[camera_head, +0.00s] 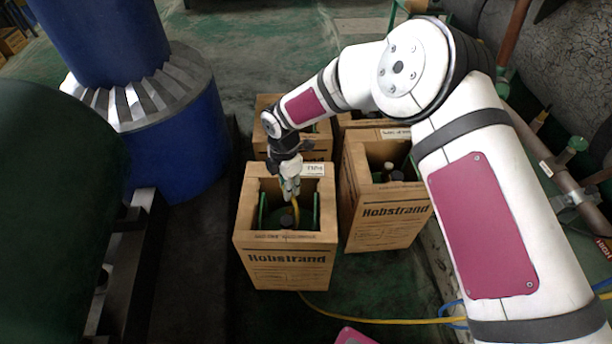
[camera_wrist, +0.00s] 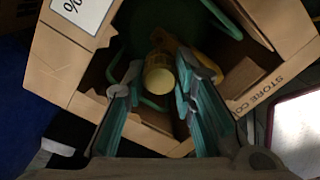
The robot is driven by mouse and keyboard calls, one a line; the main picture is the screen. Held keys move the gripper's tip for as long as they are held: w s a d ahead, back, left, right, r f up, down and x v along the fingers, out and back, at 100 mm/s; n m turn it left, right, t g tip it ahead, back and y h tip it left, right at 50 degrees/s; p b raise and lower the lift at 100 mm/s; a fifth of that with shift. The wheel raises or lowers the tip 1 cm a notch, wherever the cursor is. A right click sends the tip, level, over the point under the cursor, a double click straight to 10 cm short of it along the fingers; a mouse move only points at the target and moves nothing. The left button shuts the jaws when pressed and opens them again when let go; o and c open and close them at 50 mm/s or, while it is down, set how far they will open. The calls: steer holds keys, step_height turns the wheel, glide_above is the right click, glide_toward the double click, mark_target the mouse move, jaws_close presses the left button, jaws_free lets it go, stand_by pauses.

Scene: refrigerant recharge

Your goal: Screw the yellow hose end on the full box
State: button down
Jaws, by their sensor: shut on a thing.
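The front cardboard box (camera_head: 286,263), marked Hobstrand, stands open with a green cylinder (camera_wrist: 135,40) inside. A white label is on its far flap (camera_head: 313,169); in the wrist view the label (camera_wrist: 82,10) shows a percent sign, but its number is cut off. My gripper (camera_head: 291,188) points down into this box, its fingers shut on the yellow hose end (camera_wrist: 159,76), whose round face shows between the fingertips. Whether the hose end touches the cylinder's fitting cannot be told.
A second Hobstrand box (camera_head: 392,222) with a cylinder stands close on the right, and more boxes stand behind. The yellow hose also runs along the floor (camera_head: 385,321). A blue column (camera_head: 160,150) is on the left, pipes (camera_head: 560,180) on the right.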

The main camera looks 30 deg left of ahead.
mark_target(288, 208)
steer(key=shift+s+a+f, duration=0.1)
steer(key=shift+f, duration=0.4)
steer(key=shift+f+b, duration=1.75)
steer(key=shift+f, duration=1.2)
steer(key=shift+r, duration=0.15)
steer(key=shift+f+b, duration=0.85)
steer(key=shift+f, duration=0.15)
